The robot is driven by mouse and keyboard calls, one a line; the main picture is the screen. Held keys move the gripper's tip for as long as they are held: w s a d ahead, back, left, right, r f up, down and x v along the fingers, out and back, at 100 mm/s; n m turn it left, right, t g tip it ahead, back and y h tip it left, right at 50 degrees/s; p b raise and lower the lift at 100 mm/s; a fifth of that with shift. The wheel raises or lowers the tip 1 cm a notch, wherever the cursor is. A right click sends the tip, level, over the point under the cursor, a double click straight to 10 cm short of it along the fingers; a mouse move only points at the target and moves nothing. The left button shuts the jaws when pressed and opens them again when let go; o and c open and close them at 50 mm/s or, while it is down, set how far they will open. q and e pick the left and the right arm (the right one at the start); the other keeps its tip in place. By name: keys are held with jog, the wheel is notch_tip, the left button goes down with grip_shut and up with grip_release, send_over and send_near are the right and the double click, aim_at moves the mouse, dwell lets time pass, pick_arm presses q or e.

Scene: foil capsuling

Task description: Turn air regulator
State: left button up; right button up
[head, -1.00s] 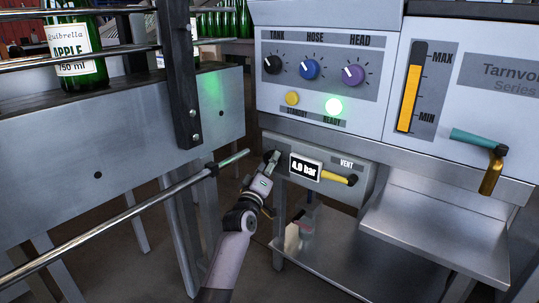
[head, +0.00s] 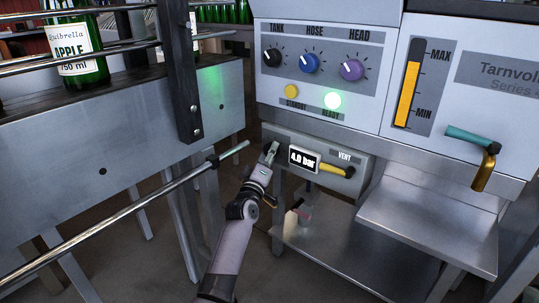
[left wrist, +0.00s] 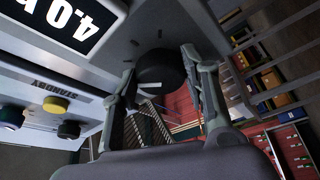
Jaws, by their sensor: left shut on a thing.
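The air regulator is a round black knob (left wrist: 160,70) on the underside-left part of the grey panel (head: 368,165), beside a display (head: 304,159) that reads 4.0 bar. My left gripper (head: 271,150) is at the knob in the head view, covering most of it. In the left wrist view its two fingers (left wrist: 160,82) sit on either side of the knob, shut on it. A white mark shows on the knob's edge there. My right gripper is in neither view.
A yellow vent lever (head: 337,171) is right of the display. Above are the tank, hose and head knobs and a lit green ready lamp (head: 332,100). A metal rail (head: 130,210) and the conveyor side (head: 60,190) lie left of my arm. A steel shelf (head: 430,225) juts out at right.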

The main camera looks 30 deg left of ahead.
pick_arm(q)
jog(key=o, duration=1.1)
jog(key=shift+o, duration=0.2)
jog(key=v, duration=1.2)
jog(key=shift+d, duration=0.1)
